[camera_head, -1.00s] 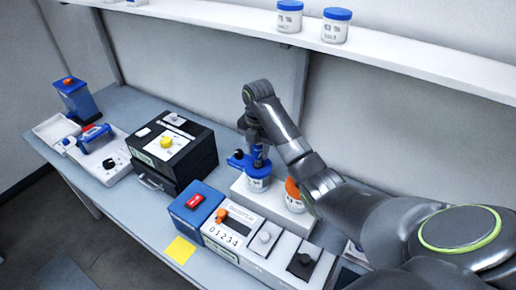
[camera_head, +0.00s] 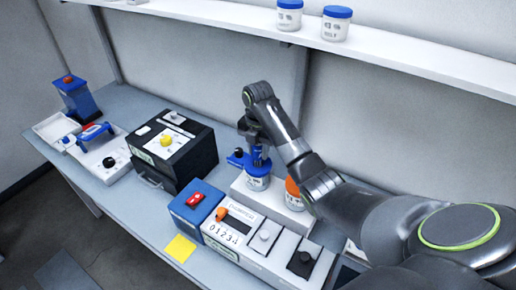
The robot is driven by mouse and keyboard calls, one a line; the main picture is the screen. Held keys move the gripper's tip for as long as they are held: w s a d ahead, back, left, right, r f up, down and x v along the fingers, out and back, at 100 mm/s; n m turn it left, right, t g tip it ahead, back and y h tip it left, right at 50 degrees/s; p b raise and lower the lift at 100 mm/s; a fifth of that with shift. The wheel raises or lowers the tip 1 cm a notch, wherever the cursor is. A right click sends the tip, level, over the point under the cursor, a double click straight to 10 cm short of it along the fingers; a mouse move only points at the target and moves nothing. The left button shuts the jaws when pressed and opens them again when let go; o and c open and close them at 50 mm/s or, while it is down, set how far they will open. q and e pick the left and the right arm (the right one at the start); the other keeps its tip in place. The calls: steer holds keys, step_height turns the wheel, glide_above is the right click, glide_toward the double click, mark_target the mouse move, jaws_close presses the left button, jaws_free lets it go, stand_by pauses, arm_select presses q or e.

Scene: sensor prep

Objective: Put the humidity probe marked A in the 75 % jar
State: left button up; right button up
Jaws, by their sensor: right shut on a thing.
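My right gripper (camera_head: 256,148) points down over the white stand (camera_head: 241,190) at the back of the bench. It is shut on a blue probe (camera_head: 257,164), mostly hidden by the fingers. The probe is upright, with its lower end at the top of a white jar with a blue rim (camera_head: 258,183). I cannot tell how deep it sits in the jar. An orange-topped white jar (camera_head: 293,199) stands just right of it, partly behind my arm. The mark on the probe and the jar labels are too small to read. My left gripper is out of view.
A small blue part (camera_head: 237,157) sits left of the gripper. A black box (camera_head: 172,160) stands further left, and a blue box with a red switch (camera_head: 195,206) and a counter unit (camera_head: 234,228) in front. Two blue-lidded jars (camera_head: 289,18) (camera_head: 336,27) are on the shelf.

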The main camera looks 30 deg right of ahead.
steer(key=shift+f, duration=1.45)
stand_by(2.4)
steer(key=o, duration=1.3)
steer(key=shift+o, duration=0.2)
steer(key=shift+s+f, duration=0.1)
